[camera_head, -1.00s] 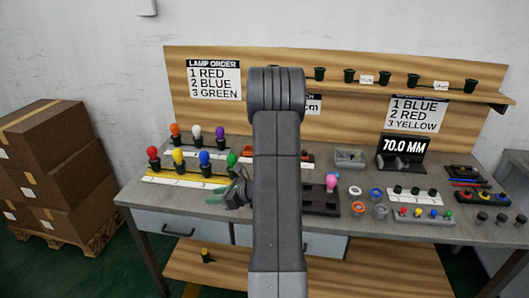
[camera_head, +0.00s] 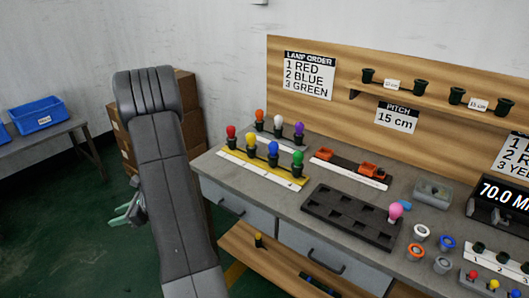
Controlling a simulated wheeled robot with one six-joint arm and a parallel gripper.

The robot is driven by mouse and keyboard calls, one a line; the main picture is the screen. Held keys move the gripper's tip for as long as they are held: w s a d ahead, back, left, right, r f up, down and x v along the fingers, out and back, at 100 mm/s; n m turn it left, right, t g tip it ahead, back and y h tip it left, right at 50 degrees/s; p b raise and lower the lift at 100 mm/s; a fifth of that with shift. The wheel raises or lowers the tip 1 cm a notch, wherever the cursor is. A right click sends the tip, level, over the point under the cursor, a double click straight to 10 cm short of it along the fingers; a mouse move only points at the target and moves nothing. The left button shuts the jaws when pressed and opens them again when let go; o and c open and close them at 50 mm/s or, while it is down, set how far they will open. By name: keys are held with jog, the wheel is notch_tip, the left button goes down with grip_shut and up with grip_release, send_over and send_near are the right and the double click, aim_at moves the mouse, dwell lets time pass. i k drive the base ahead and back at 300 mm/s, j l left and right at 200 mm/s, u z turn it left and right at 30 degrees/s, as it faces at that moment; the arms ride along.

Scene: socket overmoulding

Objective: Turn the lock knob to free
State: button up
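I cannot pick out the lock knob for certain at this size. An orange and dark fixture (camera_head: 346,166) lies on the workbench behind the black pocketed tray (camera_head: 340,212), and its small parts are too small to read. My gripper (camera_head: 124,213) shows partly at the left of my arm, off the bench's left end and away from the fixture. My arm hides much of it, and I cannot tell whether its fingers are open or shut.
The workbench (camera_head: 282,206) holds coloured lamps on a yellow rack (camera_head: 262,171), a pink lamp (camera_head: 396,210), rings and a 70.0 mm display (camera_head: 500,197). Cardboard boxes (camera_head: 187,105) stand behind my arm. A blue bin (camera_head: 38,115) sits on a side table at left.

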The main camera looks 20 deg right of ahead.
aim_at(381, 171)
jog(key=l+u, duration=0.15)
jog(key=u, duration=0.35)
jog(key=k+l+u, duration=0.1)
jog(key=u, duration=0.35)
jog(key=k+l+u, duration=0.1)
jog(key=u, duration=0.4)
jog(key=k+u, duration=0.15)
jog(key=u, duration=0.3)
jog(key=k+u, duration=0.1)
jog(key=u, duration=0.4)
jog(key=k+u, duration=0.15)
jog(key=u, duration=0.3)
jog(key=k+l+z, duration=0.15)
jog(key=z, duration=0.6)
jog(key=l+z, duration=0.1)
jog(key=z, duration=0.55)
jog(key=l+z, duration=0.1)
jog(key=z, duration=0.5)
jog(key=l+z, duration=0.1)
jog(key=z, duration=1.15)
jog(key=l+z, duration=0.1)
jog(key=z, duration=1.15)
jog(key=i+z, duration=0.1)
jog(key=z, duration=0.55)
